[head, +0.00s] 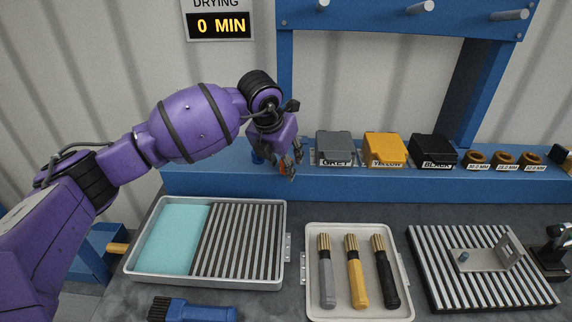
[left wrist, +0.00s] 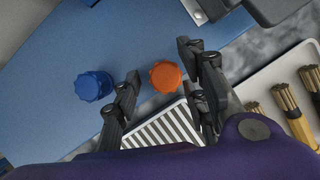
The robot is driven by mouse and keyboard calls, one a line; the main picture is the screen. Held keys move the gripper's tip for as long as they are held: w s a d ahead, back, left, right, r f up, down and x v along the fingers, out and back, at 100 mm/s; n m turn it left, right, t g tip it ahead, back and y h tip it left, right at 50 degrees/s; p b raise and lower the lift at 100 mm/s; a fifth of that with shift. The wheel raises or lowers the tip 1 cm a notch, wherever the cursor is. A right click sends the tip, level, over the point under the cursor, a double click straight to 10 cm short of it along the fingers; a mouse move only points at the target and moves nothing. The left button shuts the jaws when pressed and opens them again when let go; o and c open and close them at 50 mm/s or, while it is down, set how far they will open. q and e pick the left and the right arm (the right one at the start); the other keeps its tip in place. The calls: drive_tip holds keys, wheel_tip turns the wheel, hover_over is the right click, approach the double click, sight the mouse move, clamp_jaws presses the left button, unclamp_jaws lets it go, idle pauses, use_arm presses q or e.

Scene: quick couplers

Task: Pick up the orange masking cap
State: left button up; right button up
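The orange masking cap (left wrist: 165,76) is a round, knobbed cap on the blue shelf in the left wrist view. In the head view only a bit of orange (head: 283,172) shows by the fingers. My left gripper (left wrist: 160,95) is open, its two fingers apart. In the wrist view the cap appears between the fingertips, closer to the right finger. Its height relative to the fingers is hard to tell. In the head view my left gripper (head: 293,170) hangs at the shelf, left of the grey box. My right gripper is not in view.
A blue cap (left wrist: 93,86) stands left of the orange cap, near the left finger. The grey box (head: 335,148), yellow box (head: 385,149) and black box (head: 431,151) stand right on the shelf. Below are a ribbed tray (head: 283,215) and a brush tray (head: 312,265).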

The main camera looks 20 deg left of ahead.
use_arm(q)
drive_tip(key=shift+c, duration=0.2)
drive_tip(key=c, duration=0.8)
drive_tip(key=shift+r, duration=0.1)
